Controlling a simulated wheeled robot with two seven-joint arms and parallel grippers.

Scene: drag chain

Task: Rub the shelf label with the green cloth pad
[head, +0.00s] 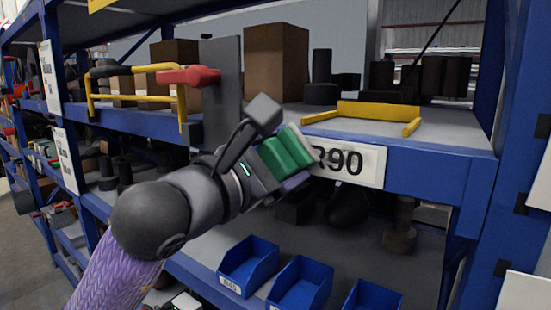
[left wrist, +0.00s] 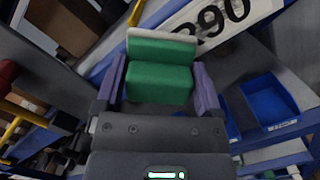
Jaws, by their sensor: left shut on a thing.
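The shelf label (head: 350,163) is a white plate with black characters, "R90" showing, on the front of the blue shelf beam. Its left end is hidden behind the pad and gripper. It also shows at the top of the left wrist view (left wrist: 222,22). The green cloth pad (head: 287,150) is a green block with a pale front layer, at the label's left part. My left gripper (head: 292,168) is shut on the pad, its purple fingers on both sides of it in the left wrist view (left wrist: 160,85). I cannot tell whether the pad touches the label. My right gripper is not in view.
Above the label, a yellow bracket (head: 378,109) lies on the shelf near a brown box (head: 276,62). A grey upright panel (head: 222,92) and red-handled yellow frame (head: 188,76) stand left. Blue bins (head: 248,265) sit below.

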